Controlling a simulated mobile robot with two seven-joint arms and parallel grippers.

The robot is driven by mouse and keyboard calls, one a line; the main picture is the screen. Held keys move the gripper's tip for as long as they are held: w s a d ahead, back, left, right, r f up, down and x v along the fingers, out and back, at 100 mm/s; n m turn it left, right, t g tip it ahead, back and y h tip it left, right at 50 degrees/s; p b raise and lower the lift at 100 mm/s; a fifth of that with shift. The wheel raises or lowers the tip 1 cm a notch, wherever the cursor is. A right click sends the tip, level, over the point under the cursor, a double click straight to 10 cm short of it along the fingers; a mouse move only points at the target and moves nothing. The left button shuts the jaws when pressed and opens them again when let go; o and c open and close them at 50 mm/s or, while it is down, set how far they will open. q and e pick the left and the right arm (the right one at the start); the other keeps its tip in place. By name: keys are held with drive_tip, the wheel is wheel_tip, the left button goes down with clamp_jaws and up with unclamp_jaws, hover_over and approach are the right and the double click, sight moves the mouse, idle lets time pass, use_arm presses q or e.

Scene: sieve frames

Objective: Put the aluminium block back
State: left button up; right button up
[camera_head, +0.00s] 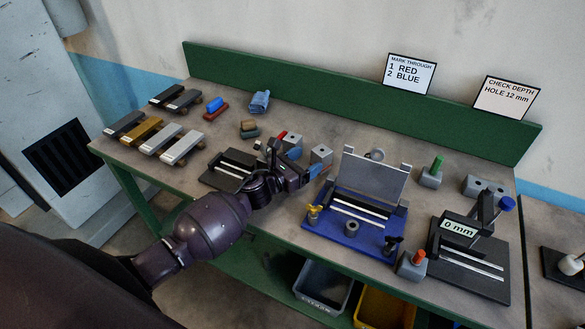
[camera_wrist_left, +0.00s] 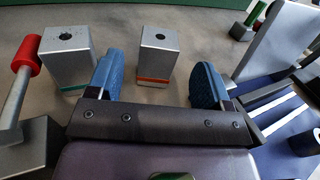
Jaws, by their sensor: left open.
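Two grey metal blocks, each with a hole in its top, stand on the bench. The one with an orange stripe (camera_wrist_left: 157,52) is also seen in the head view (camera_head: 321,154). The one with a green stripe (camera_wrist_left: 68,52) stands to its left and shows partly in the head view (camera_head: 294,141). My left gripper (camera_head: 306,163) is open with blue fingertips. In the left wrist view (camera_wrist_left: 158,80) the orange-striped block appears between the fingertips, just beyond them; contact cannot be told. Which block the task means is not marked. My right gripper is not in view.
A black fixture (camera_head: 216,180) lies left of my gripper. A blue fixture (camera_head: 350,232) with a raised grey plate stands to the right, then a black gauge (camera_head: 470,268) reading 0 mm. Several bars (camera_head: 160,139) lie at the bench's left. Bins (camera_head: 322,285) sit below.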

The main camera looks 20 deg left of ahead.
use_arm(q)
drive_tip(key=v, duration=0.4)
drive_tip(key=shift+s+a, duration=0.15)
drive_tip(key=shift+s, duration=0.1)
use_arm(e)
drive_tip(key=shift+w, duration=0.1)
